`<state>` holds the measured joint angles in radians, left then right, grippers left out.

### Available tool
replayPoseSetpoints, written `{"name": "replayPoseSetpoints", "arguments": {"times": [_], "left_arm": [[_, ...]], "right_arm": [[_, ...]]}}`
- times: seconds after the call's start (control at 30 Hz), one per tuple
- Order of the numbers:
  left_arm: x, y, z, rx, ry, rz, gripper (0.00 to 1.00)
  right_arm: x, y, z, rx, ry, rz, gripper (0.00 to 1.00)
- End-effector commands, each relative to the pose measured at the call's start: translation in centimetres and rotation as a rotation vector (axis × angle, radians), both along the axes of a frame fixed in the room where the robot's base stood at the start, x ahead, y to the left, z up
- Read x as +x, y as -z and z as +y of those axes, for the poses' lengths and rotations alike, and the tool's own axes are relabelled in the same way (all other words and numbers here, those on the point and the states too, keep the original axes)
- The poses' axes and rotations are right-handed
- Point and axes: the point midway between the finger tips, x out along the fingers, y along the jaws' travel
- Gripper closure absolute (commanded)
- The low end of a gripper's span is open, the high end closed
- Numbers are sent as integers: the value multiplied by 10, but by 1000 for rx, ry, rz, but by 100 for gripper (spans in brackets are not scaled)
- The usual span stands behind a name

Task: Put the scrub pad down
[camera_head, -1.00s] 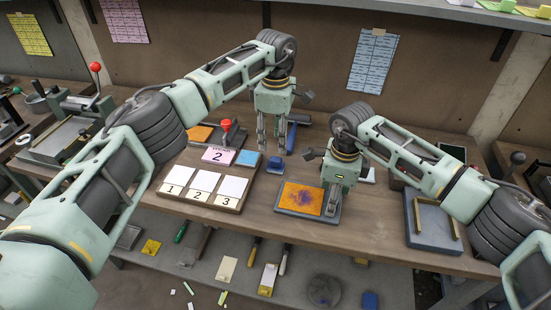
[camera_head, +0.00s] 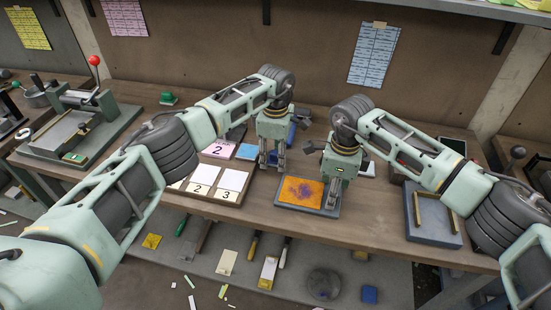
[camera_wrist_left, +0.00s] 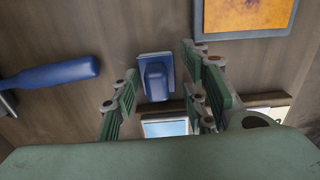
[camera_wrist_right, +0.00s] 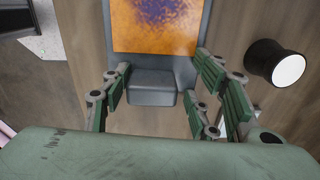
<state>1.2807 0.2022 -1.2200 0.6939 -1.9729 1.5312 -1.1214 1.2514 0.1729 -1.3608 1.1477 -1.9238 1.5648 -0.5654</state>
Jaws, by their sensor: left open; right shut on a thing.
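The scrub pad (camera_wrist_left: 155,78), a blue grip block on a flat pale base, lies on the wooden bench in the left wrist view. My left gripper (camera_head: 271,163) is open above it, with a finger on either side. The head view mostly hides the pad behind this gripper. My right gripper (camera_head: 333,200) is shut on the grey end block (camera_wrist_right: 152,88) of a plate. The plate has an orange face (camera_head: 300,191) with a purple smudge in its middle.
A tray of numbered white cards (camera_head: 232,180) stands left of my left gripper, with a pink card (camera_head: 217,149) behind. A blue-handled tool (camera_wrist_left: 50,75) lies near the pad. A grey tray (camera_head: 432,232) with two bars stands at the right.

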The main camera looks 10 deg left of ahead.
Motion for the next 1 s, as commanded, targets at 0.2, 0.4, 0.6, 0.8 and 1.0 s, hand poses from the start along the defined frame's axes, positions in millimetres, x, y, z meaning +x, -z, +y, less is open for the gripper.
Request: {"name": "replayPoseSetpoints", "arguments": {"times": [0.2, 0.4, 0.6, 0.8, 1.0], "left_arm": [[0, 1, 0, 0, 0, 0, 77], [0, 1, 0, 0, 0, 0, 94], [0, 1, 0, 0, 0, 0, 100], [1, -19, 0, -1, 1, -4, 100], [1, -60, 0, 1, 1, -4, 100]], "right_arm": [[-6, 13, -4, -13, -2, 17, 78], [-6, 13, -4, -13, -2, 17, 79], [-6, 13, -4, -13, -2, 17, 79], [-6, 13, -4, -13, -2, 17, 79], [-6, 13, -4, -13, -2, 17, 79]]}}
